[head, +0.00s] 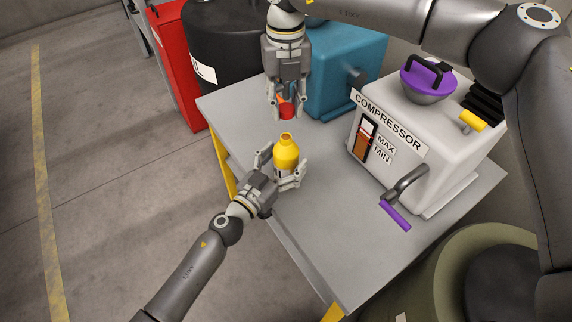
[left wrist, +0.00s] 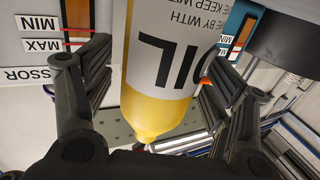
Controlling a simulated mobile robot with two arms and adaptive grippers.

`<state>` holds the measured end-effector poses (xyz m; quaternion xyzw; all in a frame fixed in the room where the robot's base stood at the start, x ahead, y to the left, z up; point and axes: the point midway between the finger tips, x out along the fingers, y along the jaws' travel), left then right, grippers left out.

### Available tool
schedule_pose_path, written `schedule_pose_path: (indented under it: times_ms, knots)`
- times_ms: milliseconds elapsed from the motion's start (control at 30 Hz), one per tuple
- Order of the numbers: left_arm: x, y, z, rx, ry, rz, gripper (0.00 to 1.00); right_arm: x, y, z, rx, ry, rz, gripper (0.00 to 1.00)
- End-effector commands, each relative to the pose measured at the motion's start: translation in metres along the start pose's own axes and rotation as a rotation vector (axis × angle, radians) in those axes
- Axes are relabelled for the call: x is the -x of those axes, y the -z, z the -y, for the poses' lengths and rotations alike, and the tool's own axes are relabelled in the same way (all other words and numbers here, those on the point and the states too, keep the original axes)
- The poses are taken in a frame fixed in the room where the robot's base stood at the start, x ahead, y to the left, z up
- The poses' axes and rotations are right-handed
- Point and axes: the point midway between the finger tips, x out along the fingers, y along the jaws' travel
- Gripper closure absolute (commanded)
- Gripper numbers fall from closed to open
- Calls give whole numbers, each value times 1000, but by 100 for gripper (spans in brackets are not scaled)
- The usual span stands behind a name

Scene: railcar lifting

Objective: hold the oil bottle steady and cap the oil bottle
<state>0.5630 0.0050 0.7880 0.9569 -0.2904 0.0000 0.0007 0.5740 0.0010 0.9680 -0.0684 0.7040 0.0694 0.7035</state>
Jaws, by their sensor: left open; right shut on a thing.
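The yellow oil bottle (head: 286,155) stands upright on the grey table, with its neck uncovered at the top. My left gripper (head: 279,174) is open, with its fingers on either side of the bottle. In the left wrist view the bottle (left wrist: 150,110) with its white label fills the space between the spread fingers of the gripper (left wrist: 160,95). My right gripper (head: 286,112) is above and slightly behind the bottle, shut on a red cap (head: 286,107). The cap is apart from the bottle neck.
A teal machine (head: 335,75) and a dark drum (head: 230,40) are behind. The table front is clear.

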Motion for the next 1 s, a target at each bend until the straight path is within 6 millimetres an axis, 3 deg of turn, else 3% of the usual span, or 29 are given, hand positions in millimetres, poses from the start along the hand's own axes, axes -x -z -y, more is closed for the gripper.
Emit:
schedule_pose_path:
  times_ms: [167, 700, 867, 1000]
  knots:
    - [0, 0, 0, 0, 0, 0, 22, 0, 0, 0, 0, 0, 0, 81]
    - [0, 0, 0, -1, 0, 0, 90, 0, 0, 0, 0, 0, 0, 81]
    - [0, 0, 0, -1, 0, 0, 91, -6, 0, 0, 0, 0, -2, 81]
    - [0, 0, 0, -1, 0, 0, 91, -24, 1, 0, 0, 0, -3, 81]
